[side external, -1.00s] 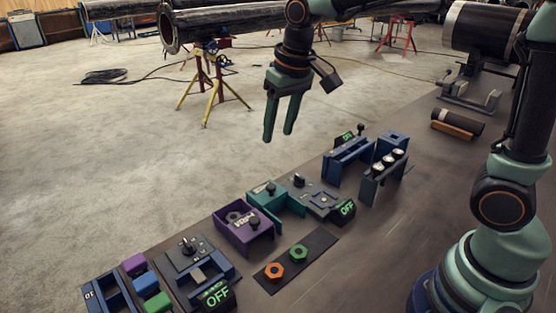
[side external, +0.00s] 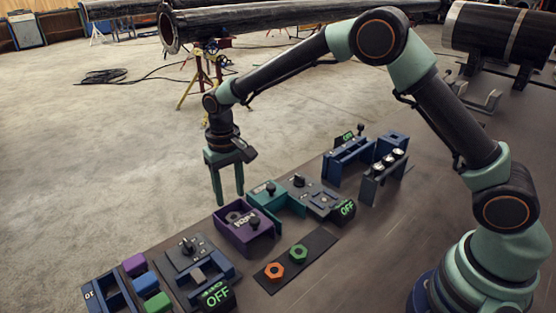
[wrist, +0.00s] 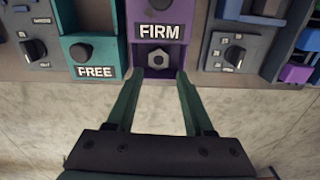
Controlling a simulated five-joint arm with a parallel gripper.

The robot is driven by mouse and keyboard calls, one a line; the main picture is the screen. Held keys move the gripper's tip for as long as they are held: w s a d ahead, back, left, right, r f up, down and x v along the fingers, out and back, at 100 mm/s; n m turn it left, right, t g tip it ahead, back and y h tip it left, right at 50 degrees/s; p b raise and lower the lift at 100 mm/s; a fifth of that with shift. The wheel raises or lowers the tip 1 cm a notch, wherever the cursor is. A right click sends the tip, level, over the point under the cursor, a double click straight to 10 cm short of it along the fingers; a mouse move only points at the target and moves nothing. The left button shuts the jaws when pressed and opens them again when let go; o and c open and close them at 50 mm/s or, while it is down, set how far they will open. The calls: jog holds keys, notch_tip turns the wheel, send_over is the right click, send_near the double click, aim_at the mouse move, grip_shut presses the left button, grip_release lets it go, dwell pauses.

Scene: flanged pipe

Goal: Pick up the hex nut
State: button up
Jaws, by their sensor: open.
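A grey hex nut (wrist: 157,60) sits in the purple fixture labelled FIRM (wrist: 180,25) in the wrist view. The same purple fixture (side external: 228,236) shows in the side view, with a grey ring-like part on it. An orange hex nut (side external: 274,271) and a green hex nut (side external: 298,252) lie on a dark mat (side external: 318,245). My gripper (side external: 228,198) is open and empty, pointing down near the back edge of the purple fixture. In the wrist view its fingertips (wrist: 157,77) are spread just short of the grey nut, one toward each side. I cannot tell their exact height.
A teal fixture labelled FREE (wrist: 92,50) stands beside the purple one. Panels with dark knobs (wrist: 232,52) flank these fixtures. Blue fixtures (side external: 345,165) stand farther along the bench, and a green block (side external: 157,302) lies at lower left. Bare bench shows right of the mat.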

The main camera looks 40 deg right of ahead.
aim_at(233, 217)
jog(key=shift+w+d+f, duration=0.1)
jog(key=shift+f, duration=3.5)
grip_shut()
